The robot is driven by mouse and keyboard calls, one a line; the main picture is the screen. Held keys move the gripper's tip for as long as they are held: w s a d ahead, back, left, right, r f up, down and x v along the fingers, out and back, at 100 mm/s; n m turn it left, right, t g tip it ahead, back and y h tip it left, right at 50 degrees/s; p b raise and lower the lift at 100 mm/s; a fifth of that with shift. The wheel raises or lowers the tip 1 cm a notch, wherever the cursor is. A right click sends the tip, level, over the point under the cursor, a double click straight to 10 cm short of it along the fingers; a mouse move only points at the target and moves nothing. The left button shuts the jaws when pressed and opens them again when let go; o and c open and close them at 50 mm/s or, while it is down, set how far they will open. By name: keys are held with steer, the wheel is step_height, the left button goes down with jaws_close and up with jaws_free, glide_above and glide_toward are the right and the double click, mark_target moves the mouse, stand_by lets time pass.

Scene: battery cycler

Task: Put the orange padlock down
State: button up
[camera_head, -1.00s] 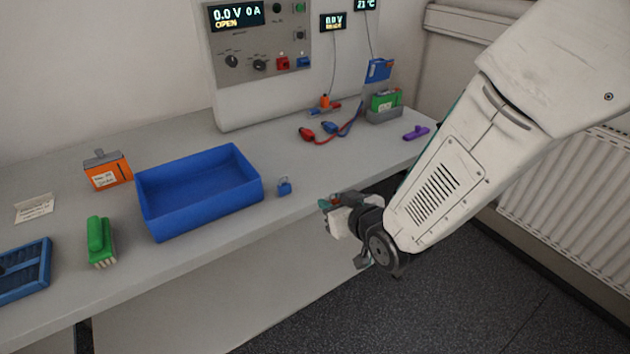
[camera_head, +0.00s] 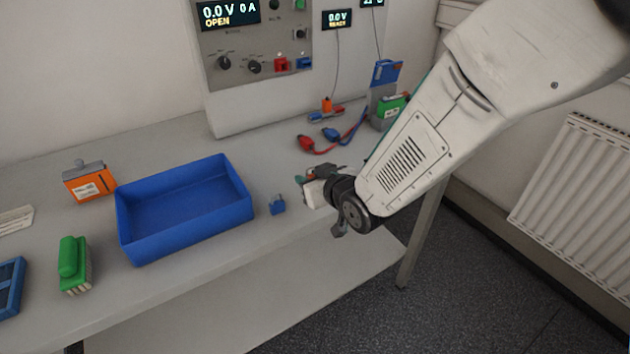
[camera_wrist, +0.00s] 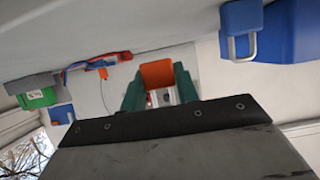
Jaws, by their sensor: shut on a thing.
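The orange padlock (camera_wrist: 157,74) shows in the wrist view between the two teal fingers of my gripper (camera_wrist: 160,85), which is shut on it. In the head view my gripper (camera_head: 306,176) is over the front part of the grey bench (camera_head: 235,282), to the right of the blue padlock. The orange padlock is hidden there. I cannot tell how high it is held above the bench.
A blue padlock (camera_head: 277,205) stands on the bench beside a blue bin (camera_head: 185,247). It also shows in the wrist view (camera_wrist: 240,27). Red (camera_head: 306,144) and blue (camera_head: 331,134) clips and a green battery (camera_head: 392,108) are farther back. Bench between them is clear.

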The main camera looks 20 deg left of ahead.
steer(key=shift+w+f, duration=0.15)
steer(key=shift+f, duration=1.6)
steer(key=shift+f, duration=0.1)
steer(key=o, duration=1)
steer(key=v, duration=1.2)
